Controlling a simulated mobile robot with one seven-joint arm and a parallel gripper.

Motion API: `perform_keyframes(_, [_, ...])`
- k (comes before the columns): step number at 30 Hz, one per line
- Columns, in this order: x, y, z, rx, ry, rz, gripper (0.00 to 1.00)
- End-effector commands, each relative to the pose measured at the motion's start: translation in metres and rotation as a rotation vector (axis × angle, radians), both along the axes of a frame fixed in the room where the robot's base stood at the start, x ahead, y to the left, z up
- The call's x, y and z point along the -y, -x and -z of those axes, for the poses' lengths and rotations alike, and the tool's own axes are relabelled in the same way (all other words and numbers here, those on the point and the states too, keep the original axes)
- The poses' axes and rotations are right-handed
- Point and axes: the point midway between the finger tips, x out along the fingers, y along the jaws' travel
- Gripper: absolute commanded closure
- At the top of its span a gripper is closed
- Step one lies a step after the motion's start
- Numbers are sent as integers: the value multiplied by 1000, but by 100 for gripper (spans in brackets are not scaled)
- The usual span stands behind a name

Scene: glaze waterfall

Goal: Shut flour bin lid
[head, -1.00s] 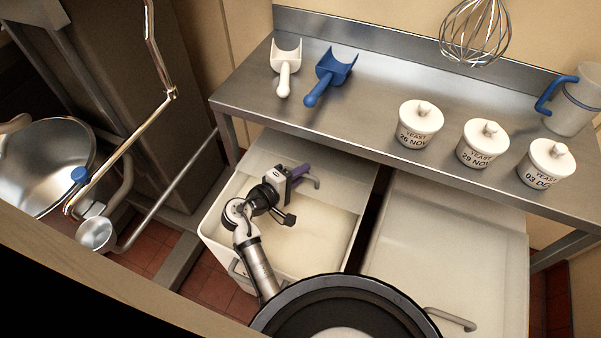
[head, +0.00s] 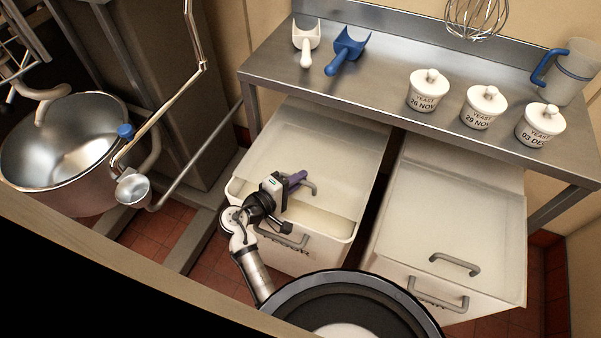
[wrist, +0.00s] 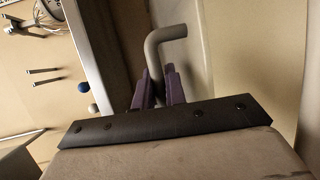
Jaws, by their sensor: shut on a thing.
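The flour bin (head: 335,252) is the left of two white bins below the steel table. My arm partly hides the dark lettering on its front. Its pale lid (head: 322,142) covers the back and middle of the bin, and an open strip at the front shows pale flour (head: 318,222). My gripper (head: 301,178), with purple fingers, is shut on the grey lid handle (head: 313,189). In the wrist view the fingers (wrist: 160,88) close around one leg of the bent grey handle (wrist: 165,40).
A second white bin (head: 500,250) with its lid shut stands to the right, a narrow gap between. The steel table (head: 370,90) overhangs both bins and holds two scoops and three yeast jars (head: 480,108). A mixer bowl (head: 70,150) stands at left.

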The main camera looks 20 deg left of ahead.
Motion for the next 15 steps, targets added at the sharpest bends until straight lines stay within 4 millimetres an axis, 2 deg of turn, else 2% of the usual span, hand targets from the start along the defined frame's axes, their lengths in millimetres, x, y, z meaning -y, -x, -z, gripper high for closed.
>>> perform_keyframes(9, [-2,45,-1,0,0,-2,96])
perform_keyframes(15, [-2,59,-1,2,0,-1,96])
